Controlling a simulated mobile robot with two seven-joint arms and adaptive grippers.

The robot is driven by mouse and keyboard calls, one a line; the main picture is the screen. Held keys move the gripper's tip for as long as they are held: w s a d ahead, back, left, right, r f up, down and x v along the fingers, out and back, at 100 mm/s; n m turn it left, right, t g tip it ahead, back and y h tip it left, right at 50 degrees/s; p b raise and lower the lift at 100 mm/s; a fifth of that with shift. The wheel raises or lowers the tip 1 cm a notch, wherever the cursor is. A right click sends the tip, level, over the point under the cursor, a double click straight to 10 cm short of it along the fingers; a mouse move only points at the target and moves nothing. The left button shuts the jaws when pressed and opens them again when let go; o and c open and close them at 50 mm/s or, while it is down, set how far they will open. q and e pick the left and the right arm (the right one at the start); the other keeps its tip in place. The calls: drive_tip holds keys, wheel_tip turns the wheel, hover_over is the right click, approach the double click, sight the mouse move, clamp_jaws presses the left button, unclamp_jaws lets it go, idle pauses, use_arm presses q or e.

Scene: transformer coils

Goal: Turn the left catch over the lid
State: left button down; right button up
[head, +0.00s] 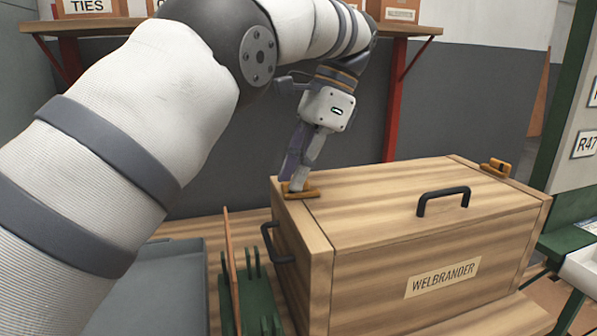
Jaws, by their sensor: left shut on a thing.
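A long wooden crate (375,290) with a "WELBRANDER" plate stands in the middle to right of the head view. Its wooden lid (385,190) lies flat across the top. The left catch (312,193), a small orange-brown bar, is at the top left end of the crate. My left gripper (297,184) comes down from above and is shut on this catch; the fingers hide part of it, so I cannot tell its exact angle. A second catch (496,167) of the same colour is at the far right end. My right gripper is not in view.
A black handle (444,197) stands up near the lid's front edge, and another (275,245) is on the crate's left end. A green rack (258,298) holding a thin brown board (230,265) stands close on the left. A shelf (408,28) with boxes is behind.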

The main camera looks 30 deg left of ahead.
use_arm(q)
drive_tip(key=c, duration=1.7)
unclamp_jaws()
